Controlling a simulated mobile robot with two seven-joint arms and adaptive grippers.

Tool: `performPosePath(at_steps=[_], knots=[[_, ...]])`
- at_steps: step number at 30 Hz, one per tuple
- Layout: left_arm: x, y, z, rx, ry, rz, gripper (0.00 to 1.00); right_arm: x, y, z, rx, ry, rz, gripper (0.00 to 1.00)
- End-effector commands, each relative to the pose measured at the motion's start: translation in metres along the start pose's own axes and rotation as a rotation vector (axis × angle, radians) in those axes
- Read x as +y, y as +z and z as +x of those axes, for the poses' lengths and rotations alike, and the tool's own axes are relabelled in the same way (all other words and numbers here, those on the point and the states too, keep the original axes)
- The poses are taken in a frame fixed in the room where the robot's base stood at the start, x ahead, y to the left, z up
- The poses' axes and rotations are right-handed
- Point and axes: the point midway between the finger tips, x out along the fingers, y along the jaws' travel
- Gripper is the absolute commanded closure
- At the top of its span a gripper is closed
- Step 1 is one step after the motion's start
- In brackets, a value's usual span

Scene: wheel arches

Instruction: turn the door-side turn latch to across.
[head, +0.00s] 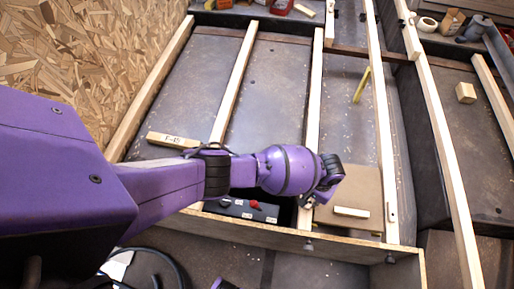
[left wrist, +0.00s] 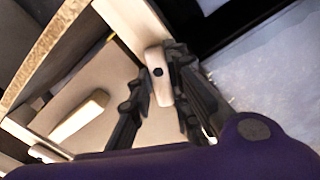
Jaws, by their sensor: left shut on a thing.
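The turn latch (left wrist: 160,75) is a small pale wooden block with a dark pivot screw, seen in the left wrist view by a wooden batten (left wrist: 132,20). My left gripper (left wrist: 157,103) has its dark fingers on either side of this latch and is shut on it. The latch points away from the batten, at an angle to it. In the head view my left gripper (head: 312,198) reaches down at the lower end of a batten, and hides the latch. My right gripper is not in view.
A tan panel (head: 362,186) with a pale wooden handle (head: 351,212) lies right of the gripper. A black box with a red knob (head: 254,204) is to the left. Long battens (head: 382,120) divide the grey floor. A loose labelled block (head: 172,140) lies farther left.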

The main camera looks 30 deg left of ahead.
Motion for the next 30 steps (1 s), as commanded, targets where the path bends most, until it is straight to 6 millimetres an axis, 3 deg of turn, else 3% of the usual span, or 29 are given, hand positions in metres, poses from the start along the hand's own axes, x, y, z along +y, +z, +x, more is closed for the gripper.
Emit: performPosePath(at_steps=[30], knots=[[0.0072,0.0029,0.0000,-0.003,-0.001,0.933,1.00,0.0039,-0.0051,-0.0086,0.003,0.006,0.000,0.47]])
